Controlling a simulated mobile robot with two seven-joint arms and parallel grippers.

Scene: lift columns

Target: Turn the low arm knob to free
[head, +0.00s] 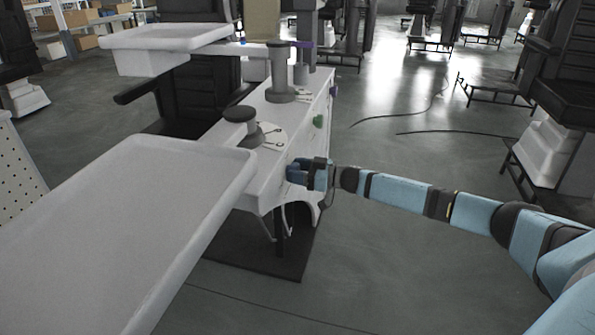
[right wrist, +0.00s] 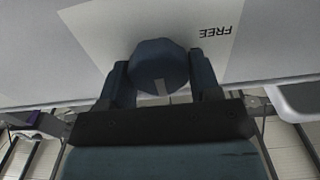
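The low arm knob (right wrist: 158,62) is dark blue and faceted, with a pale pointer mark on its near edge, in the right wrist view. It sits on a white panel beside a pale label plate (right wrist: 195,25) with the word FREE, which reads upside down, up and right of the knob. My right gripper (head: 294,172) is at the side of the white column unit (head: 262,190) in the head view. Its two fingers lie on both sides of the knob and appear to touch it. In the head view the gripper hides this knob. My left gripper is not in view.
A large white tray (head: 120,225) fills the left front, and a smaller one (head: 165,38) stands behind. A green knob (head: 318,121) and a purple-blue knob (head: 334,90) are farther along the unit's side. The floor (head: 400,260) around my right arm is clear.

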